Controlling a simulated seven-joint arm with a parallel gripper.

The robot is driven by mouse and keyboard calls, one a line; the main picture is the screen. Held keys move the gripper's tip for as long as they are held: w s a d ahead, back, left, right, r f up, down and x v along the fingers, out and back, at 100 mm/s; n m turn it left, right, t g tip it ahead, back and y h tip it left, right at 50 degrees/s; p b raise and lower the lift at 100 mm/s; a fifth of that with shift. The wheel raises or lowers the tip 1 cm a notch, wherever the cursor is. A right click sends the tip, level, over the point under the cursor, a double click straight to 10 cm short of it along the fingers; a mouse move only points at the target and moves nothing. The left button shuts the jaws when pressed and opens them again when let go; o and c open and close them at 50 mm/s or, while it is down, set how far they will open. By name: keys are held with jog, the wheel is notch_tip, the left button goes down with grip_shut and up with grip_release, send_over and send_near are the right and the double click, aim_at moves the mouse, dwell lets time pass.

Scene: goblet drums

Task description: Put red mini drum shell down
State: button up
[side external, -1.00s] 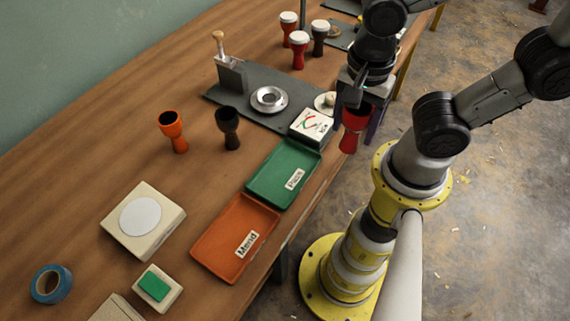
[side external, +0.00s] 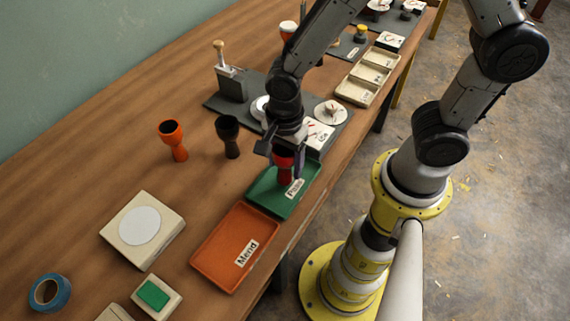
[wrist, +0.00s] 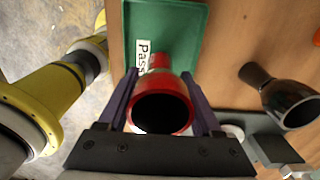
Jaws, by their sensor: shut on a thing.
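The red mini drum shell (side external: 285,170) is held upright in my gripper (side external: 284,156), over the green tray labelled Pass (side external: 264,196). In the wrist view the red shell (wrist: 162,103) shows its dark open mouth between the two purple fingers of my gripper (wrist: 162,100). Its narrower foot points toward the green tray (wrist: 186,28). I cannot tell whether the foot touches the tray floor. My gripper hides part of the shell in the side view.
The orange tray labelled Mend (side external: 222,252) lies empty beside the green one. An orange shell (side external: 173,140) and a black shell (side external: 229,136) stand to the left. A white round-topped block (side external: 142,226), a grey stand (side external: 231,84) and pale compartment trays (side external: 368,76) are around.

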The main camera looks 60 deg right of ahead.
jog(key=shift+f, duration=0.7)
jog(key=shift+f, duration=0.15)
jog(key=o, duration=1.5)
